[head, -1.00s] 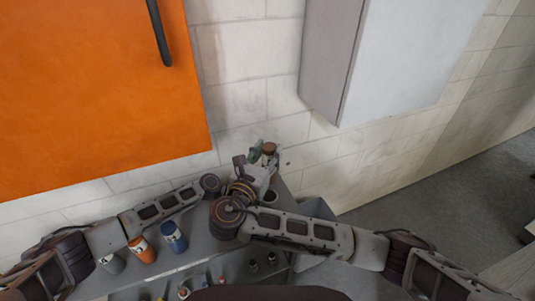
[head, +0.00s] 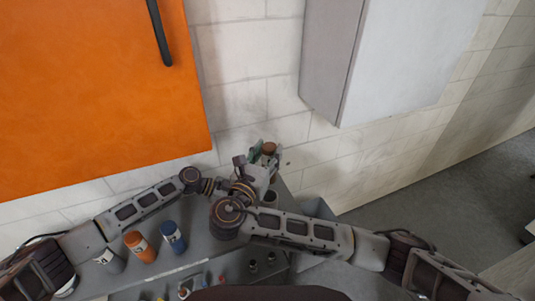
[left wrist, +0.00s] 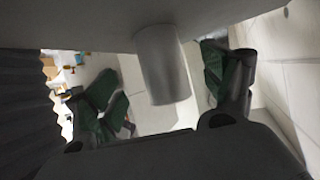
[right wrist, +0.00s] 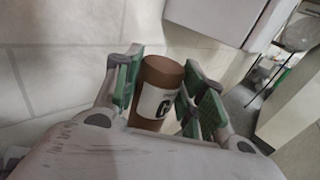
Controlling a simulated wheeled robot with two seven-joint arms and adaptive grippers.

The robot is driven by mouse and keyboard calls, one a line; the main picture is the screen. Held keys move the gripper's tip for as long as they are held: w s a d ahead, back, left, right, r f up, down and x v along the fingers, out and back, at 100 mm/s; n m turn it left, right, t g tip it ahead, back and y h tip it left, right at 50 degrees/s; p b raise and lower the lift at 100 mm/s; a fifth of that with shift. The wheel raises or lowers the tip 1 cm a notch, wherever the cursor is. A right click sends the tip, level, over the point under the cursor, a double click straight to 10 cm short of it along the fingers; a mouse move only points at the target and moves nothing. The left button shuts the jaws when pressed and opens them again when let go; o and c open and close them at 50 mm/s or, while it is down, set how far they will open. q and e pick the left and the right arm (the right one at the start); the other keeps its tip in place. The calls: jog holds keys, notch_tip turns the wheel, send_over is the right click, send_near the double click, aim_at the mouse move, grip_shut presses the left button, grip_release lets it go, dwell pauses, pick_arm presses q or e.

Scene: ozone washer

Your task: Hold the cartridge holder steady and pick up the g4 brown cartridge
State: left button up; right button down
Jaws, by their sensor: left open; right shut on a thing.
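The brown cartridge (right wrist: 156,95) has a white label with a "G" in the right wrist view. It stands between the green pads of my right gripper (right wrist: 160,92), which is shut on it. In the head view the cartridge's brown top (head: 269,148) shows near the wall, above the far end of the grey bench. My left gripper (left wrist: 160,85) is open; its green-padded fingers are on either side of a grey cylinder (left wrist: 163,68), apart from it. The cylinder may be part of the cartridge holder; I cannot tell. In the head view the left fingers are hidden behind my right arm.
An orange cartridge (head: 140,246), a blue cartridge (head: 173,238) and a white one (head: 110,261) stand on the grey bench (head: 205,248) near my left arm. A grey wall cabinet (head: 400,60) and an orange cabinet (head: 90,90) are above. The floor at right is open.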

pick_arm(q)
jog(key=shift+v, duration=2.65)
